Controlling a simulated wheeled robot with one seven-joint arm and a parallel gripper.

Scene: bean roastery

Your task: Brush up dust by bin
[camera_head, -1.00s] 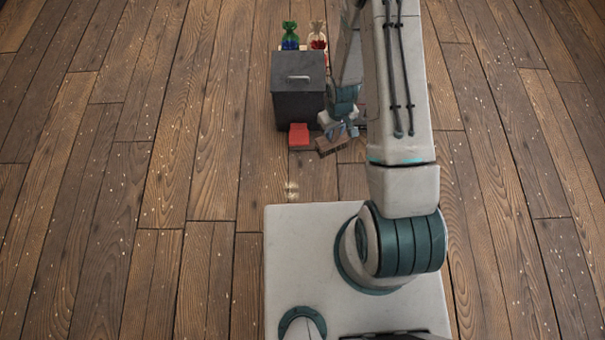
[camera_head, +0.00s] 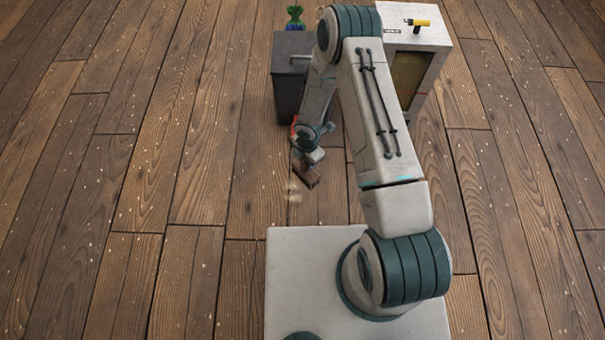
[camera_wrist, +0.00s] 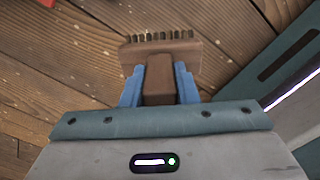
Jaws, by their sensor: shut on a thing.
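My gripper (camera_wrist: 158,80) is shut on the brown handle of a brush (camera_wrist: 160,52), with one blue finger on each side. The brush's dark bristles point away from the gripper. In the head view the brush (camera_head: 306,174) is low over the floor, close to the pale dust patch (camera_head: 293,191); I cannot tell whether it touches the floor. The dark grey bin (camera_head: 288,84) with a lid handle stands behind. A red dustpan (camera_head: 294,127) sits at the bin's front, mostly hidden by my arm. A red edge (camera_wrist: 48,2) shows at the wrist view's top left.
A green and blue bag (camera_head: 295,17) stands behind the bin. A white cabinet (camera_head: 434,57) stands to the right, with a yellow-handled tool (camera_head: 419,22) on top. The plank floor (camera_head: 150,180) is clear to the left, with scattered light specks.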

